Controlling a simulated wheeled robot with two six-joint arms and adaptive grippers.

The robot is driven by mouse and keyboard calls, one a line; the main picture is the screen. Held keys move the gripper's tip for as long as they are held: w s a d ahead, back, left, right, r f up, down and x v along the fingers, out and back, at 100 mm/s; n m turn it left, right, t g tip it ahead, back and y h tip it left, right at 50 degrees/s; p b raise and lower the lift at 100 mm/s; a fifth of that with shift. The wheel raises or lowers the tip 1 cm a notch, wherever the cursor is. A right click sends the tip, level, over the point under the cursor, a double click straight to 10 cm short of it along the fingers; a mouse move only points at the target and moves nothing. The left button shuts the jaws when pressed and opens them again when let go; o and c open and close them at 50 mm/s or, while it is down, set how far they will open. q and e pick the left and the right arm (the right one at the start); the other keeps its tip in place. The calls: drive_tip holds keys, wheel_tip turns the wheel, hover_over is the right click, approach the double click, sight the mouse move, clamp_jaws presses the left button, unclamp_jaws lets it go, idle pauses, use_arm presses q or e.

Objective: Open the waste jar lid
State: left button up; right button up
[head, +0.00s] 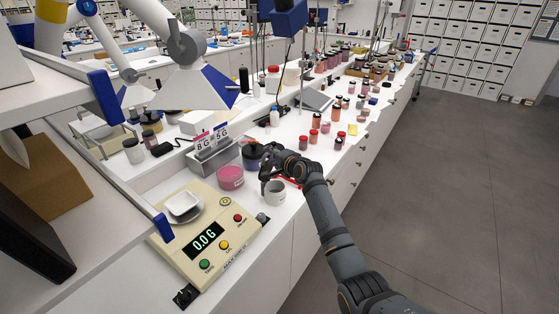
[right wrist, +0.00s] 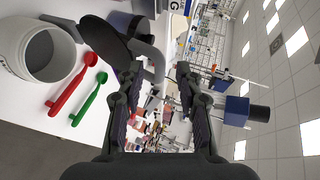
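The waste jar appears to be the dark blue jar (head: 250,162) with a black lid, just left of my right gripper (head: 267,163) in the head view. The lid appears to sit on the jar. In the right wrist view a black disc (right wrist: 103,40), likely this lid, carries a grey curved handle (right wrist: 150,55). My right gripper (right wrist: 160,75) is open there, its fingers apart, with the handle close by the left finger. I cannot tell whether they touch. The jar's body is largely hidden in the wrist view. My left gripper is not in view.
A pink jar (head: 230,178), a scale (head: 207,240) and a label rack (head: 213,153) stand nearby. Several small jars stand farther back.

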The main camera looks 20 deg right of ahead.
drive_tip(key=v, duration=0.8)
drive_tip(key=shift+s, duration=0.15)
